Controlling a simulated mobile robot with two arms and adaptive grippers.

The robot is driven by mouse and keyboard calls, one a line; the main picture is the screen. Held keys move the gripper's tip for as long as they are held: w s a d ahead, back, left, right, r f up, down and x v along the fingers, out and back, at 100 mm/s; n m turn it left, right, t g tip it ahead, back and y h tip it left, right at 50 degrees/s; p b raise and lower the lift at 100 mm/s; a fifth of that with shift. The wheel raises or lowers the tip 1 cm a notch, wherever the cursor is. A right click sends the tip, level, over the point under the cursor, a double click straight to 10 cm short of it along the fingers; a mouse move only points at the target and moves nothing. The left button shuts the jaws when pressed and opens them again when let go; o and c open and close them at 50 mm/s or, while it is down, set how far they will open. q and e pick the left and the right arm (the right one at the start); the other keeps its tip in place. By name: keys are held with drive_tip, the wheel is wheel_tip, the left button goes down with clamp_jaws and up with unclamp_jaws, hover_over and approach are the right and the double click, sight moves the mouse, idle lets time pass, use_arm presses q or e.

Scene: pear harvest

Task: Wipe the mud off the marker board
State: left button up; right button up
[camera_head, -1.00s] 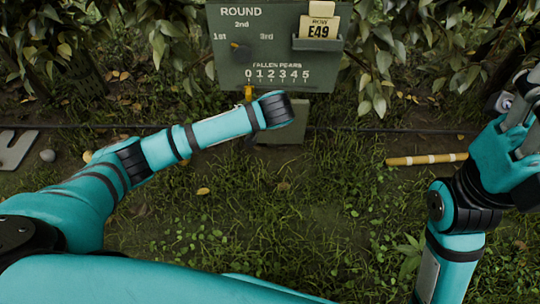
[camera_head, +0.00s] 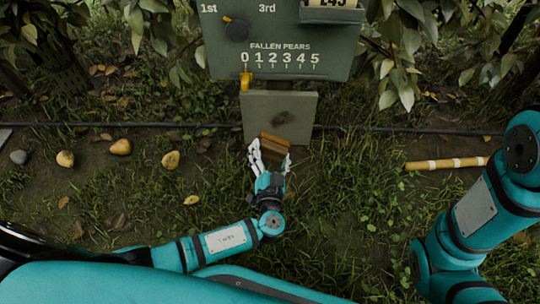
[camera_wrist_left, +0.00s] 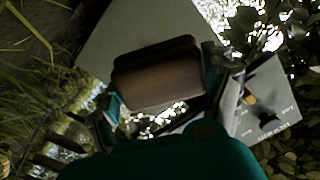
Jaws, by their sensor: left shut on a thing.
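The marker board (camera_head: 258,103) is a small plain grey-green panel under the larger sign. A dark mud patch (camera_head: 283,117) shows near its middle. My left gripper (camera_head: 271,160) is shut on a brown wooden block (camera_head: 275,144), which overlaps the board's lower edge in the head view, below the mud. I cannot tell whether it touches the board. In the left wrist view the block (camera_wrist_left: 158,78) sits between the fingers, with the board (camera_wrist_left: 125,32) behind it; no mud shows there. My right arm is at the right, its gripper out of view.
The larger sign (camera_head: 290,40) stands above, with a yellow peg (camera_head: 244,84) near its 0 mark. A dark hose (camera_head: 180,125) runs across the ground behind. Several pears or stones (camera_head: 120,147) lie at left. A banded pole (camera_head: 447,163) lies at right. Grass in front is open.

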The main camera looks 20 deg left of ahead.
use_arm(q)
drive_tip(key=shift+x, duration=2.6)
drive_tip(key=shift+b+x, duration=0.8)
drive_tip(key=shift+x, duration=0.2)
drive_tip(key=shift+d, duration=0.15)
